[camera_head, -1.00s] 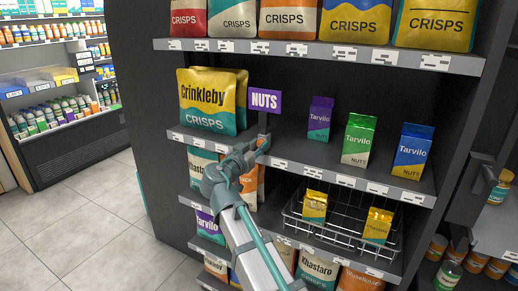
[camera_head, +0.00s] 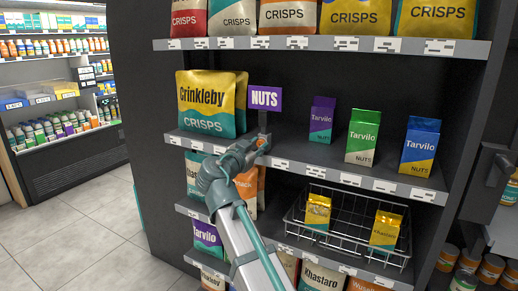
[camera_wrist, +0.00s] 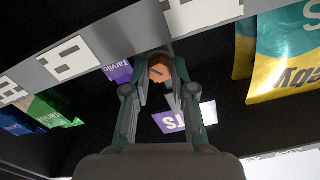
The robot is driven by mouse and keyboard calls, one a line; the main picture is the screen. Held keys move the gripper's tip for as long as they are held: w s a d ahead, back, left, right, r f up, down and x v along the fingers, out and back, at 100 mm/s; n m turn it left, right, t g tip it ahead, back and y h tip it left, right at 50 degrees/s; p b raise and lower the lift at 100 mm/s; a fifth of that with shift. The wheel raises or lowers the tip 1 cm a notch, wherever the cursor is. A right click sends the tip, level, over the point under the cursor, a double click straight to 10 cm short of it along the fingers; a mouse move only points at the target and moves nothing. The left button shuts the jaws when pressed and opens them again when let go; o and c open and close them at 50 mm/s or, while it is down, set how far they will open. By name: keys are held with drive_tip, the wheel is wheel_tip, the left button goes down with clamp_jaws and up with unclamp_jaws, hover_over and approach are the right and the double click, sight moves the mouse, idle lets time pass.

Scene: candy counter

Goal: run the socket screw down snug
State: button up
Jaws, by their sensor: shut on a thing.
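The purple NUTS sign (camera_head: 265,99) stands on a dark post (camera_head: 262,122) at the front edge of the nuts shelf. My gripper (camera_head: 259,144) is at the foot of that post, against the shelf edge. In the wrist view, my gripper (camera_wrist: 160,72) has its fingers closed around a small round orange-brown head (camera_wrist: 158,70), which I take to be the socket screw. A dark mark shows on its face. The screw's shank and its seat are hidden. The NUTS sign (camera_wrist: 185,117) shows upside down behind the fingers.
Crinkley crisps bags (camera_head: 208,103) stand just left of the sign. A purple Tarvilo pack (camera_head: 321,119), a green one (camera_head: 363,137) and a blue one (camera_head: 420,146) stand to its right. A wire basket (camera_head: 345,238) with gold packs sits below right. The aisle floor at left is clear.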

drive_tip(key=shift+f+m+b, duration=0.3)
drive_tip(key=shift+f+b, duration=0.05)
drive_tip(key=shift+b, duration=0.9)
drive_tip(key=shift+m+b, duration=0.3)
drive_tip(key=shift+b, duration=0.45)
drive_tip(key=m+b, duration=0.1)
drive_tip(key=b, duration=0.1)
drive_tip(key=shift+b, duration=0.35)
drive_tip(key=shift+r+m+b, duration=0.2)
drive_tip(key=shift+m+b, duration=0.3)
drive_tip(key=shift+b, duration=0.1)
drive_tip(key=shift+r, duration=0.15)
drive_tip(key=o, duration=0.6)
